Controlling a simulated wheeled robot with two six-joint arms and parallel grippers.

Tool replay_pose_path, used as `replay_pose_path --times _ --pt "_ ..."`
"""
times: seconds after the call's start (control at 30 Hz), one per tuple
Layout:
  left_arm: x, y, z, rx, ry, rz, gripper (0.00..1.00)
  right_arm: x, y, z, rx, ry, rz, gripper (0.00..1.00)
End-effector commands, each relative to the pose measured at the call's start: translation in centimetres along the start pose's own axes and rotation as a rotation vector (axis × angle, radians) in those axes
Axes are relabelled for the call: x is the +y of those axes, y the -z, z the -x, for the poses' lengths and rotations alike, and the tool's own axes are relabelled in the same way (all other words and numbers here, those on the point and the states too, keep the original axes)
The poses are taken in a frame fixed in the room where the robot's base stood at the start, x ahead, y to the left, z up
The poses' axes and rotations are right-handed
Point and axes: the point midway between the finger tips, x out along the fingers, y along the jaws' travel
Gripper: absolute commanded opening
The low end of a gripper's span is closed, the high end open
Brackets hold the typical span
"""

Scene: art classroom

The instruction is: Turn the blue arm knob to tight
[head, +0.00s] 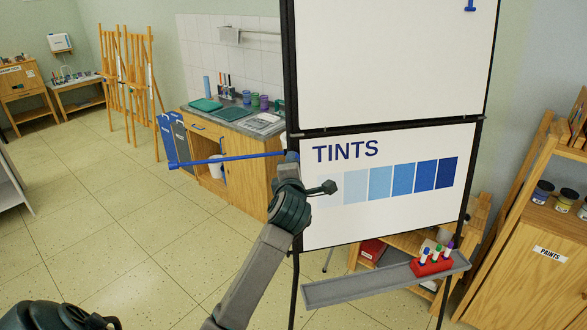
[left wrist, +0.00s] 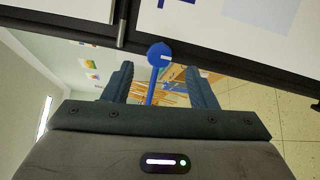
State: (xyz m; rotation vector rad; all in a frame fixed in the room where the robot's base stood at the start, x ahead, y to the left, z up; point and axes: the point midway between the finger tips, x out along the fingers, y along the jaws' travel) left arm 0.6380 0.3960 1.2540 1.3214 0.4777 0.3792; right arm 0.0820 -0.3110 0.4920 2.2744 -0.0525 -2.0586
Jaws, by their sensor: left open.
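A thin blue arm (head: 228,159) sticks out to the left from the flip-chart stand's left edge in the head view. Its round blue knob (left wrist: 160,54) shows in the left wrist view with a small white mark on its face. My left gripper (head: 291,159) is at the stand's left edge, where the blue arm begins, and hides the knob in the head view. In the left wrist view the left gripper (left wrist: 160,69) is open, with the knob between and just past its fingertips. No contact with the fingers shows. My right gripper is not seen.
The white board (head: 390,195) with "TINTS" and blue swatches is close on the right. A grey ledge (head: 350,288) below it bears a red marker holder (head: 432,266). A sink counter (head: 215,128) and wooden easels (head: 128,80) stand behind.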

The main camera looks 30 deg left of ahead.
Motion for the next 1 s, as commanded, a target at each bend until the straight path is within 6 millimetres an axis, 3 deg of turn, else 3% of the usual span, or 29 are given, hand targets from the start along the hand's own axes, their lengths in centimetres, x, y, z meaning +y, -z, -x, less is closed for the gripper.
replay_pose_path --times 0.2,0.33,1.0 --pt "-0.3 0.0 3.9 -0.001 0.000 0.004 0.52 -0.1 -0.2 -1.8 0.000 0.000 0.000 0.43" --pt "-0.2 0.0 5.2 -0.001 0.001 0.002 0.52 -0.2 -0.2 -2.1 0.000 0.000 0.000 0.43" --pt "0.1 0.1 5.6 0.003 -0.017 -0.004 0.52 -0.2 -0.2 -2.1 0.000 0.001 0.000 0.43"
